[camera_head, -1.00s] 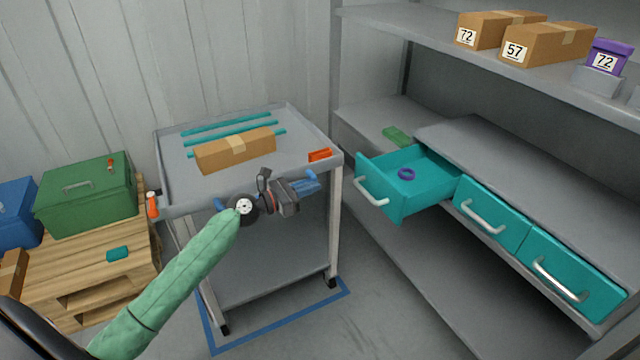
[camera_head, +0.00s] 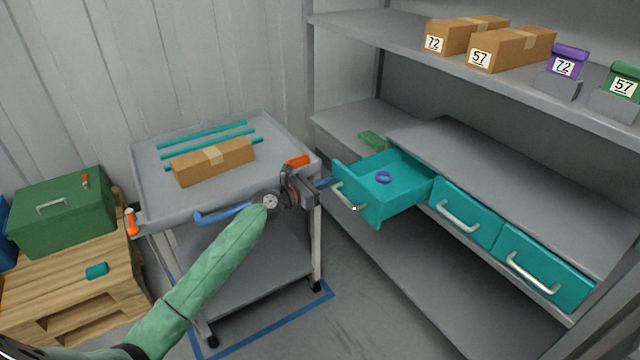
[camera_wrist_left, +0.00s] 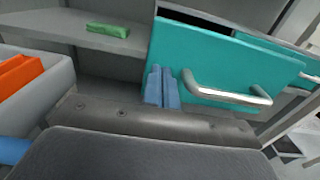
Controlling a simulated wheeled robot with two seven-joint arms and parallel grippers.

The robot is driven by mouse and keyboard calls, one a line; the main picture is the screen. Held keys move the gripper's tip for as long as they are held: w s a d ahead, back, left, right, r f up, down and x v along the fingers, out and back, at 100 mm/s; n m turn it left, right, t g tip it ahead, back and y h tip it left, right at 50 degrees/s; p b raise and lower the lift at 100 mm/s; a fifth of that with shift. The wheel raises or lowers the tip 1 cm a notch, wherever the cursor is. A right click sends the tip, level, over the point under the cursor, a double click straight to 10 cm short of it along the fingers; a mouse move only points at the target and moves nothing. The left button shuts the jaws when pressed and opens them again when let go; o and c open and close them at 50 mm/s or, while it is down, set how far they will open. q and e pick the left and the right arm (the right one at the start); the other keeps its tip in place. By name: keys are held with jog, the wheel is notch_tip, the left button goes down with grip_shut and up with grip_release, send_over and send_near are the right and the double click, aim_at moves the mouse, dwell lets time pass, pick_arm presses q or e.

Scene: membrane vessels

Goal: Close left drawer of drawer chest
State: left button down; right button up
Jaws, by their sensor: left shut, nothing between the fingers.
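The teal drawer chest stands on the right shelf unit. Its left drawer (camera_head: 400,176) is pulled open, with a purple ring (camera_head: 384,177) inside and a silver handle (camera_head: 349,196) on its front. My left gripper (camera_head: 326,183) is shut and empty, its blue fingertips close to the left edge of the drawer front. In the left wrist view the blue fingers (camera_wrist_left: 161,88) are together in front of the teal drawer front (camera_wrist_left: 225,62), left of the handle (camera_wrist_left: 228,93). Whether they touch it I cannot tell. My right gripper is not in view.
The other two drawers (camera_head: 465,212) (camera_head: 543,267) are closed. A grey cart (camera_head: 140,172) with a cardboard box (camera_head: 213,162), teal rods and an orange item (camera_head: 298,161) stands left of the drawer. A green item (camera_head: 371,139) lies on the shelf behind it.

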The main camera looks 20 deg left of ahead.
aim_at(377, 170)
pick_arm(q)
jog(key=shift+w+d, duration=0.1)
jog(key=shift+w, duration=0.05)
